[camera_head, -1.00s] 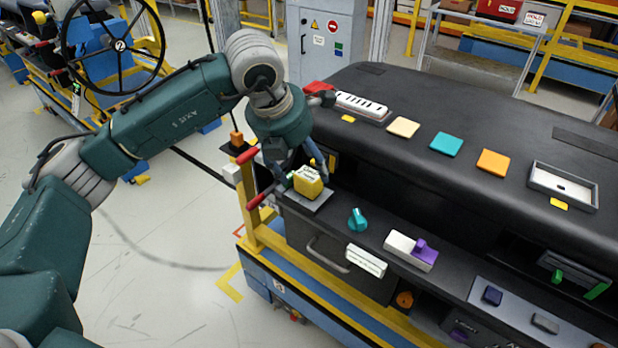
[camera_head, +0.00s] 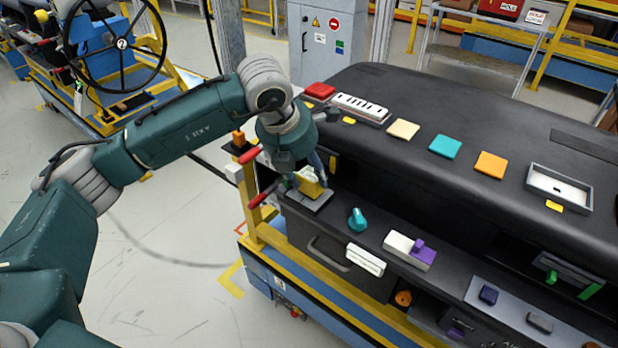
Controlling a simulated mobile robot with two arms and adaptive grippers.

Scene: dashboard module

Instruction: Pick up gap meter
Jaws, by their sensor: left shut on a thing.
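The gap meter, a small yellow block with a pale label (camera_head: 311,184), is at the left end of the dashboard, just above a grey plate (camera_head: 311,201). My left gripper (camera_head: 313,176) reaches down over it and is shut on it, with the fingers partly covering its upper part. I cannot tell whether the meter still touches the plate. My right gripper is not in view.
The dark dashboard (camera_head: 430,90) carries coloured tiles, a white slotted piece (camera_head: 361,107) and a grey tray (camera_head: 560,186). A teal knob (camera_head: 357,219) and a white and purple switch (camera_head: 410,249) sit right of the plate. Red handles (camera_head: 262,195) stand close on the left.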

